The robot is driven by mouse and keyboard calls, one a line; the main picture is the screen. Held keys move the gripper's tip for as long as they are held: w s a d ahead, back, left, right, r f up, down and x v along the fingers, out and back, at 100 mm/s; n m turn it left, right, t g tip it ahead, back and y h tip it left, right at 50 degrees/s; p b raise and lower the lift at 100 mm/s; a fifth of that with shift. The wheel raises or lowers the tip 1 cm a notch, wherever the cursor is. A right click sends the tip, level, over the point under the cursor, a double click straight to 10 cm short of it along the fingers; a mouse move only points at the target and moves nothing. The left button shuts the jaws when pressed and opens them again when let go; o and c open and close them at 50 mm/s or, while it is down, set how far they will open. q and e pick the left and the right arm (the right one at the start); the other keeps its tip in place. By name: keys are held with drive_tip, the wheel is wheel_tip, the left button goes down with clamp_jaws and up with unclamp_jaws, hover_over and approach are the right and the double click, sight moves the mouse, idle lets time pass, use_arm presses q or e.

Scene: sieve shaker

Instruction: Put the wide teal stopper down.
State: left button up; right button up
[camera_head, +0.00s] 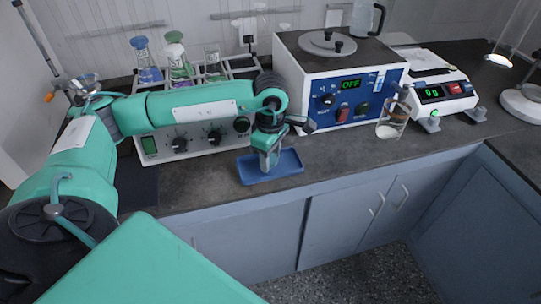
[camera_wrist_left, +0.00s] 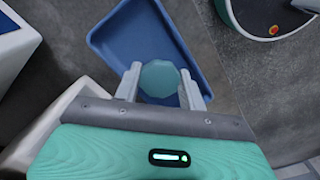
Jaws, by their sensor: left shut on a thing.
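The wide teal stopper (camera_wrist_left: 160,78) is between the fingers of my left gripper (camera_wrist_left: 161,88), which is shut on it. In the left wrist view it sits over the blue tray (camera_wrist_left: 116,38). In the head view my left gripper (camera_head: 269,160) points down at the blue tray (camera_head: 287,178) near the counter's front edge. I cannot tell whether the stopper touches the tray floor. The gripper hides most of the stopper in the head view. My right gripper is not in view.
A blue-and-white device with an OFF display (camera_head: 340,95) stands behind and right of the tray. A shaker with flasks (camera_head: 195,135) stands behind and left. A scale (camera_head: 437,90) is further right. A small glass vessel (camera_head: 388,130) stands on the counter.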

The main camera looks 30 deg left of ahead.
sight(271, 159)
use_arm(q)
drive_tip(key=shift+f, duration=0.1)
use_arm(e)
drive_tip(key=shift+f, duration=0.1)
use_arm(q)
drive_tip(key=shift+f, duration=0.1)
drive_tip(key=o, duration=0.7)
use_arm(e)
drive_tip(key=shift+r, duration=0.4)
use_arm(q)
drive_tip(key=shift+r, duration=0.2)
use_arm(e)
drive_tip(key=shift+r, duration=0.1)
use_arm(q)
drive_tip(key=shift+r, duration=0.3)
wheel_tip(271, 159, up, 12)
drive_tip(key=shift+f, duration=0.25)
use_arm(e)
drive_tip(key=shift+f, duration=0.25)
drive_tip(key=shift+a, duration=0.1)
